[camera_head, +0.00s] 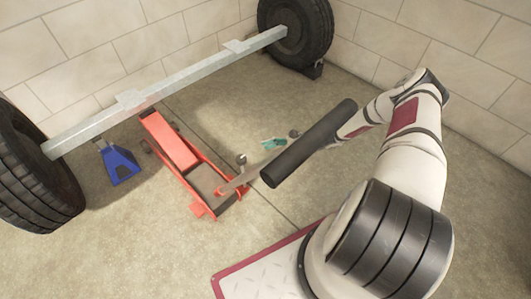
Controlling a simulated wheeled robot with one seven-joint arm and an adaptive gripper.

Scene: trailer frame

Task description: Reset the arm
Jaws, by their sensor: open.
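My arm rises from its base at the right, bends at the top and reaches left toward the long black handle grip (310,145) of a red floor jack (171,142). The grip hides part of my arm's end. Small teal and grey parts, which look like my gripper (274,142), show just beyond the grip, over the floor. The jaws look open and I see nothing held in them. I cannot tell whether my arm or gripper touches the handle. The jack's handle slopes up from its body toward the right.
A grey metal axle beam (180,88) spans between a left tire (32,172) and a right tire (297,30). A blue jack stand (120,163) stands under the beam at left. Block walls enclose the corner. Floor at front left is clear.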

